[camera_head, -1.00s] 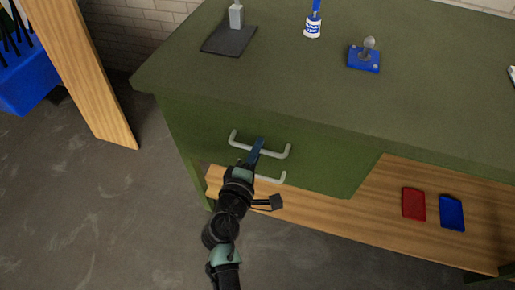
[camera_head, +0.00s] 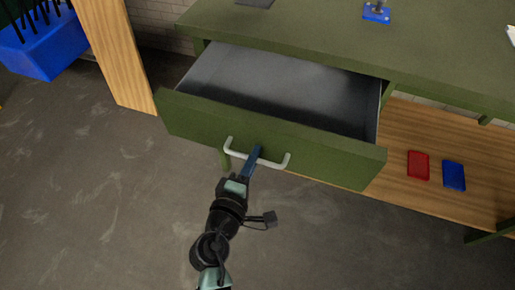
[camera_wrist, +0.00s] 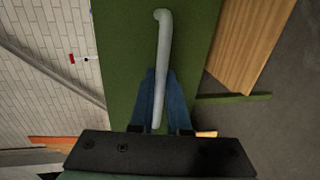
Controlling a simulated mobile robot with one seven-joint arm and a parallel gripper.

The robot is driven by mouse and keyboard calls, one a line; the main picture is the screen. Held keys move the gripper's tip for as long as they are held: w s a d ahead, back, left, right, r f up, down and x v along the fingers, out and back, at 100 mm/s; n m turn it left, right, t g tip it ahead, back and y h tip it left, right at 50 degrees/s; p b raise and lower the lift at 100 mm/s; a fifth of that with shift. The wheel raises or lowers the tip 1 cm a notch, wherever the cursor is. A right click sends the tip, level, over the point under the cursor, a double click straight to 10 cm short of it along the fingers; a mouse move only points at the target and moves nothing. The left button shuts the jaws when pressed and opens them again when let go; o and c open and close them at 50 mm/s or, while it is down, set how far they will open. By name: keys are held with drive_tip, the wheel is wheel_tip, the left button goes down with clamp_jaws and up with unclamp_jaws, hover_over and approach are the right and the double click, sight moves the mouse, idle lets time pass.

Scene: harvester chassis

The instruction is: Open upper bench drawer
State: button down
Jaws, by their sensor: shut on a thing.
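The upper bench drawer (camera_head: 270,142) has a green front and is pulled well out of the green bench (camera_head: 420,50). Its grey metal inside (camera_head: 285,82) shows and looks empty. A pale bar handle (camera_head: 277,164) runs across the drawer front. My gripper (camera_head: 255,153) is shut on the handle with its blue fingers, left of the handle's right end. In the wrist view the handle (camera_wrist: 162,50) runs between the two blue fingers (camera_wrist: 158,95), in front of the green drawer front (camera_wrist: 125,50). The lower drawer is hidden behind the open one.
A red tray (camera_head: 418,165) and a blue tray (camera_head: 454,175) lie on the wooden lower shelf (camera_head: 400,130) at right. A blue device (camera_head: 377,13) stands on the bench top. A wooden post (camera_head: 120,60) and a blue bin (camera_head: 38,48) stand at left. The floor in front is clear.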

drive_tip(key=shift+s+a, duration=0.15)
drive_tip(key=shift+s, duration=0.3)
drive_tip(key=c, duration=0.9)
unclamp_jaws()
drive_tip(key=shift+s, duration=0.1)
drive_tip(key=v, duration=1.2)
drive_tip(key=shift+s+a+r, duration=0.1)
drive_tip(key=shift+s+a, duration=0.05)
drive_tip(key=shift+s, duration=0.2)
